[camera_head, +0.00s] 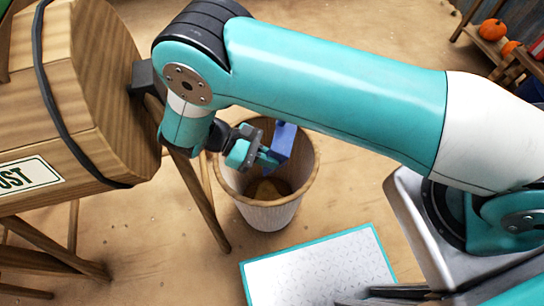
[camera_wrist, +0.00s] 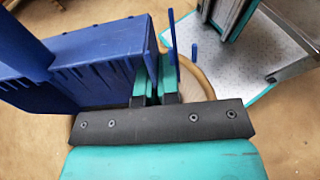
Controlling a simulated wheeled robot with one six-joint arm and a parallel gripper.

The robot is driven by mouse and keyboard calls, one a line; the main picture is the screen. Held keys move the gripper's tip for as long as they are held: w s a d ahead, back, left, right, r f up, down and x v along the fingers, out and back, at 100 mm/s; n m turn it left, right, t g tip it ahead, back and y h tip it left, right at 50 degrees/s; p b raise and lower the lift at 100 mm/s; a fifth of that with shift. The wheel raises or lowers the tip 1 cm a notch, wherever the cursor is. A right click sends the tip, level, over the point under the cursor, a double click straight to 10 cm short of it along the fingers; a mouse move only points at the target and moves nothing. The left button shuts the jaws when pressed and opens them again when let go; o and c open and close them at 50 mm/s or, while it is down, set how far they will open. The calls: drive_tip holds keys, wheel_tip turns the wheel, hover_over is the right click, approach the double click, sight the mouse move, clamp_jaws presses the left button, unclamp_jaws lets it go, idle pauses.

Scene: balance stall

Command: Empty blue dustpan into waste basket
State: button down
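The wooden-looking waste basket (camera_head: 300,190) stands on the floor in the middle of the head view. Something brownish (camera_head: 266,188) lies inside it, too dark to make out. The blue dustpan (camera_head: 281,143) is above the basket's mouth, tilted steeply. In the wrist view the dustpan (camera_wrist: 95,55) fills the upper left, with its ribbed side toward the camera. My gripper (camera_head: 264,158) is shut on the dustpan; its teal fingers (camera_wrist: 156,80) are close together beside the blue plastic. The exact grip point and the inside of the pan are hidden.
A wooden barrel-like stall (camera_head: 100,90) on legs stands left, close to my wrist. A white mat with a teal border (camera_head: 320,270) lies on the floor in front of the basket. Orange pumpkins (camera_head: 492,29) sit on a rack at the far right. Bare floor lies behind the basket.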

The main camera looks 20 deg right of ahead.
drive_tip(key=shift+r+p, duration=1.6)
drive_tip(key=shift+p, duration=0.1)
drive_tip(key=shift+f+b, duration=1.3)
drive_tip(key=shift+f, duration=0.45)
drive_tip(key=shift+r, duration=0.15)
